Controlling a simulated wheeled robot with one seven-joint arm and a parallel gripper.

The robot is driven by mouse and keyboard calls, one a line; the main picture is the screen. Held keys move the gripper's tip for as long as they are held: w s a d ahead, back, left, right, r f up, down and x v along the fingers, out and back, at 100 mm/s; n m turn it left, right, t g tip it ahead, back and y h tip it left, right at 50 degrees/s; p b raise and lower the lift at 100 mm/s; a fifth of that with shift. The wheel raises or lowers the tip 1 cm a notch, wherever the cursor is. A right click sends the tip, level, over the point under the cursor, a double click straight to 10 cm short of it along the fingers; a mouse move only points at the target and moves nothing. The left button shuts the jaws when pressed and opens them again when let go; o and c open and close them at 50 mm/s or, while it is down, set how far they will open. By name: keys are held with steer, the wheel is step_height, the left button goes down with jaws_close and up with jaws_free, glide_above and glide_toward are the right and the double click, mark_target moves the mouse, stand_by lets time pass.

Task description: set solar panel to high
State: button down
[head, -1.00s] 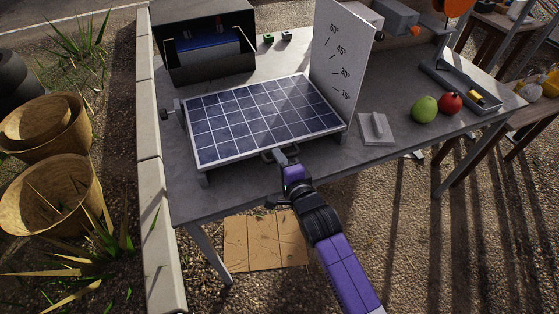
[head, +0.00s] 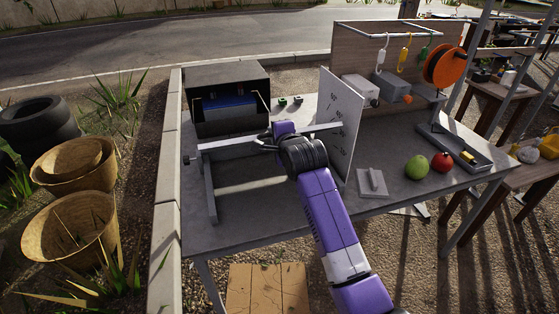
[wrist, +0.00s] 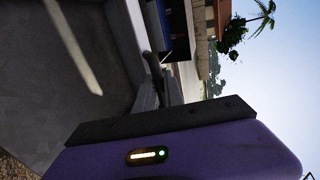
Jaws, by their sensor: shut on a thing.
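The solar panel (head: 225,143) is tilted up on its stand and shows nearly edge-on in the head view, as a thin pale strip; its blue cell face is hidden. My gripper (head: 268,138) is at its raised front edge, shut on the panel's handle, which my wrist mostly hides. In the wrist view my gripper (wrist: 160,90) is by the panel's frame (wrist: 122,40). The white angle board (head: 342,118) stands upright at the panel's right end. Its marks are small and partly covered, so I cannot read the panel's exact angle.
A dark open box (head: 228,98) stands behind the panel. A flat plate with a handle (head: 372,183), a green apple (head: 417,167) and a red apple (head: 443,162) lie to the right on the grey table (head: 250,220). An orange reel (head: 445,67) stands at the back right.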

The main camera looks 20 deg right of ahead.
steer(key=w+r+g, duration=0.1)
steer(key=w+r, duration=0.8)
steer(key=w, duration=0.2)
steer(key=shift+r+b, duration=0.35)
steer(key=shift+b, duration=0.1)
steer(key=c, duration=1.5)
jaws_free()
steer(key=shift+c, duration=0.2)
steer(key=shift+o, duration=0.4)
steer(key=shift+s+f, duration=0.1)
steer(key=shift+s, duration=0.05)
steer(key=b+v, duration=0.1)
steer(key=v, duration=0.6)
steer(key=shift+s+r+b, duration=0.2)
steer(key=shift+r+b, duration=0.1)
steer(key=shift+r, duration=0.05)
